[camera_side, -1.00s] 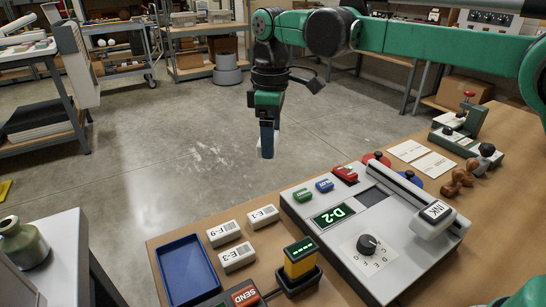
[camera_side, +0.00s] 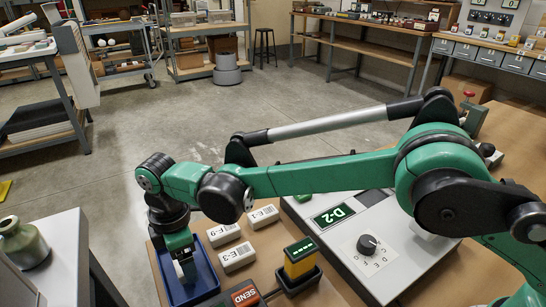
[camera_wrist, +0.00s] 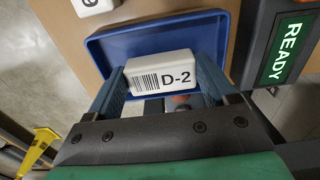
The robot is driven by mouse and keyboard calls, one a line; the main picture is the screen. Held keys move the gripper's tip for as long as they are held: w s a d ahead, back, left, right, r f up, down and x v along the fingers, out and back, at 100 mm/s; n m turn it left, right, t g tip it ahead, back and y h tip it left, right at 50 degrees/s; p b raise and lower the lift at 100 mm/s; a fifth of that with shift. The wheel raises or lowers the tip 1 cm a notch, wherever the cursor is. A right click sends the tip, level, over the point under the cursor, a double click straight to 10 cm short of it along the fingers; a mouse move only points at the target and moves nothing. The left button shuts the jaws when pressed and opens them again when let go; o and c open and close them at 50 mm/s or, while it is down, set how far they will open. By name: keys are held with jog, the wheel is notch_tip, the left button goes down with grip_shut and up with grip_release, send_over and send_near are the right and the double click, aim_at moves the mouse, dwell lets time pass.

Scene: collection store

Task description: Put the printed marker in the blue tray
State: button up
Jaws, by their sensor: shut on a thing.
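The printed marker (camera_wrist: 161,73) is a white block with a barcode and "D-2" on it, seen in the wrist view. My gripper (camera_wrist: 165,80) is shut on it, with a blue finger on each side. The blue tray (camera_wrist: 160,40) lies behind and under the marker in the wrist view. In the side view my gripper (camera_side: 184,272) points down over the blue tray (camera_side: 208,290), with part of the white marker between the fingers. The gap between marker and tray floor is hard to judge.
White blocks marked E-9 (camera_side: 223,234), E-3 (camera_side: 237,257) and E-1 (camera_side: 263,216) lie right of the tray. A red SEND button (camera_side: 245,296) and a yellow-and-black lamp (camera_side: 299,260) stand nearby. The console screen (camera_side: 334,216) reads D-2.

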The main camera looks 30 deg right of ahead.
jog(key=shift+f, duration=0.45)
jog(key=shift+f, duration=0.1)
jog(key=o, duration=1.2)
jog(key=shift+o, duration=0.2)
notch_tip(320, 180, up, 12)
jog(key=w+d+r+m+t, duration=0.1)
jog(key=d+r+m+t, duration=0.1)
jog(key=d+r+m, duration=0.5)
jog(key=s+d+f+m+t, duration=0.2)
jog(key=s+d+m, duration=0.3)
jog(key=d, duration=0.6)
jog(key=s+d+f+m+t, duration=0.3)
jog(key=s+d+m, duration=0.3)
jog(key=d, duration=0.5)
jog(key=shift+s+f, duration=0.25)
jog(key=shift+f, duration=0.4)
